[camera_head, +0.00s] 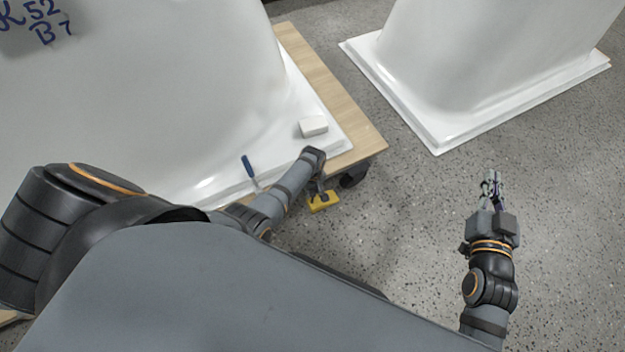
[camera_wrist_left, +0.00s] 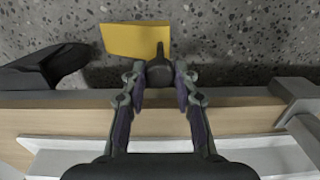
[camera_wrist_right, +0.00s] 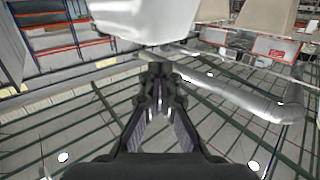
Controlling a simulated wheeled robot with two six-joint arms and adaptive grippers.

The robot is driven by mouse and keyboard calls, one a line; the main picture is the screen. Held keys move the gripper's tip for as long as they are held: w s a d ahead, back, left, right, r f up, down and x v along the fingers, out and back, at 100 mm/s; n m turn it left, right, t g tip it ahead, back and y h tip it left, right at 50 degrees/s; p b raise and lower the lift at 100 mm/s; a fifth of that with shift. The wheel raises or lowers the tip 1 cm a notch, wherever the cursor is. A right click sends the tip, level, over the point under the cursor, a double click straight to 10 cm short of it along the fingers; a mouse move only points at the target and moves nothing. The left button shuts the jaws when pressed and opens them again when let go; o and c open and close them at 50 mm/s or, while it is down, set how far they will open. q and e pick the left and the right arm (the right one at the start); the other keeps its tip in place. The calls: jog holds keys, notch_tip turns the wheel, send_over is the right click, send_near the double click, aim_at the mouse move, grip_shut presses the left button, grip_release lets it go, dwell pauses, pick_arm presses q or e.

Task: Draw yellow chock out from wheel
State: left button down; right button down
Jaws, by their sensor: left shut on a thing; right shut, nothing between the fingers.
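The yellow chock (camera_head: 323,202) is just off the edge of the wooden platform, over the grey floor. In the left wrist view the yellow chock (camera_wrist_left: 135,40) has a thin stem ending in a dark knob (camera_wrist_left: 159,73). My left gripper (camera_wrist_left: 160,75) is shut on that knob; in the head view the gripper (camera_head: 319,187) is partly hidden by its own wrist. The black wheel (camera_head: 353,175) sits under the platform corner; the wheel (camera_wrist_left: 45,68) appears with a small gap to the chock. My right gripper (camera_head: 491,185) is shut and empty, away over the floor at right.
The wooden platform (camera_head: 340,100) carries a large white tub shell (camera_head: 170,110), with a white block (camera_head: 313,126) and a blue-handled tool (camera_head: 249,168) on its rim. Another white shell (camera_head: 470,60) stands at upper right. Grey floor (camera_head: 410,200) between is clear.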

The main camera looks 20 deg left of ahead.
pick_arm(q)
jog(key=shift+r+p, duration=0.35)
jog(key=shift+r, duration=0.1)
jog(key=shift+r+p, duration=0.35)
jog(key=shift+p, duration=0.05)
jog(key=shift+r+p, duration=0.75)
jog(key=shift+p, duration=0.05)
pick_arm(e)
jog(key=s+a+f+g, duration=0.1)
jog(key=s+f+g, duration=1)
jog(key=s+f, duration=0.5)
jog(key=shift+s+a+f+g+y, duration=0.2)
jog(key=shift+f+g+y, duration=0.15)
jog(key=shift+f, duration=1.7)
